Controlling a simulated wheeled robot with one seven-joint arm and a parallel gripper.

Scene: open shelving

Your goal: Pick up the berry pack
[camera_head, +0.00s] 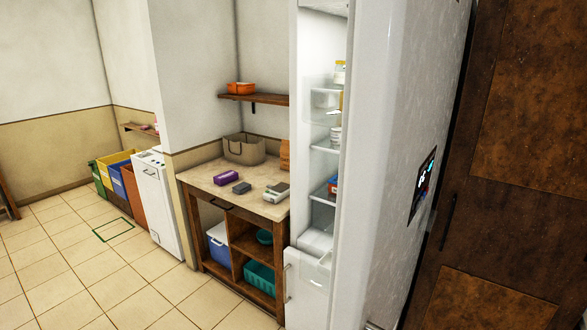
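I cannot pick out a berry pack with certainty. A white fridge (385,150) stands right of centre, with open shelves showing along its left side. On them are a white-and-yellow jar (340,72), a pale stacked item (335,137) and a small red and blue item (332,188), too small to name. Part of the shelving is hidden by the fridge's large pale panel. My gripper is not in view.
A wooden table (208,181) left of the fridge holds a purple box (227,177), a dark box (241,188), a scale-like device (276,193) and a basket (244,149). Coloured bins (117,175) stand far left. The tiled floor (65,265) is clear. A brown cabinet (510,170) fills the right.

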